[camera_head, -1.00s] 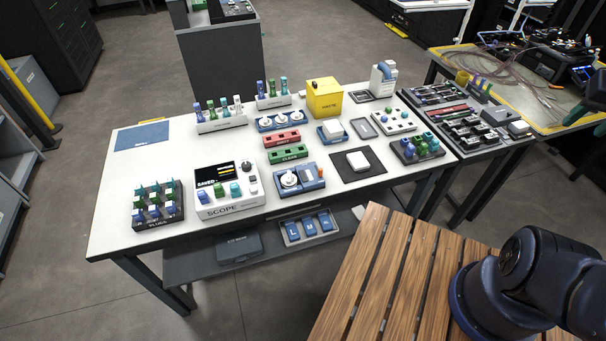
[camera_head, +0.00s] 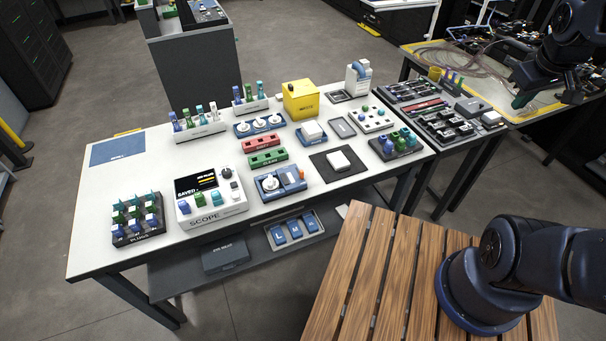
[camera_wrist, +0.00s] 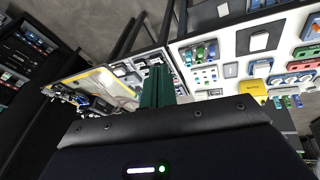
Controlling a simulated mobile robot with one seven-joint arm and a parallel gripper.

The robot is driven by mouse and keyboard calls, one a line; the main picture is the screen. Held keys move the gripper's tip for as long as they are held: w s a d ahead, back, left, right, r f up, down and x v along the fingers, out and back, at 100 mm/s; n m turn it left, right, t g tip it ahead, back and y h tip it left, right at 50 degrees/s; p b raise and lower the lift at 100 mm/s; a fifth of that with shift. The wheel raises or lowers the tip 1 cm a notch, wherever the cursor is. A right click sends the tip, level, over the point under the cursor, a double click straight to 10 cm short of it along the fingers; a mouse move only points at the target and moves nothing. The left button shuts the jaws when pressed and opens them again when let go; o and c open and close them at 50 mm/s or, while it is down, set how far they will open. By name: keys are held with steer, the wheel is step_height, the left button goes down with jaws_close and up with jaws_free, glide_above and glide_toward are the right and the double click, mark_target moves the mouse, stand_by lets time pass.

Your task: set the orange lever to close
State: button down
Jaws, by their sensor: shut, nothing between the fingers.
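The orange lever (camera_head: 302,174) is a small orange piece at the right end of a blue device (camera_head: 292,181) with a round white top part, near the front middle of the white table. It stands up a little from the device; its exact setting is too small to tell. My gripper (camera_head: 520,100) is at the upper right of the head view, far from the lever and above the right-hand table. Its green fingers also show in the wrist view (camera_wrist: 157,88), together and empty.
The white table (camera_head: 100,225) also holds a white scope box (camera_head: 212,205), a black plug rack (camera_head: 137,222), red (camera_head: 248,142) and green (camera_head: 267,157) blocks, and a yellow waste box (camera_head: 300,100). A dark mat with a white pad (camera_head: 338,161) lies right of the lever.

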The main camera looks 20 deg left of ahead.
mark_target(302, 174)
steer(key=w+a+f+n, duration=0.2)
steer(key=a+f+n, duration=0.3)
steer(key=a+n, duration=0.55)
steer(key=w+a+f+n, duration=0.1)
steer(key=a+f+n, duration=0.4)
steer(key=a+n, duration=0.55)
steer(key=s+a+f+n+g+y, duration=0.1)
steer(key=s+a+f+n, duration=0.6)
steer(key=a, duration=0.3)
steer(key=s+a+f+n+g+y, duration=0.1)
steer(key=s+a+f+n, duration=0.6)
steer(key=s+a+n, duration=0.3)
steer(key=shift+a, duration=0.8)
steer(key=shift+f, duration=0.15)
steer(key=shift+w+a+f, duration=0.75)
steer(key=shift+f, duration=0.85)
steer(key=shift+w+a+f, duration=0.75)
steer(key=shift+w+f, duration=0.05)
steer(key=shift+f, duration=0.8)
steer(key=shift+w+a+f, duration=0.75)
steer(key=shift+f, duration=0.85)
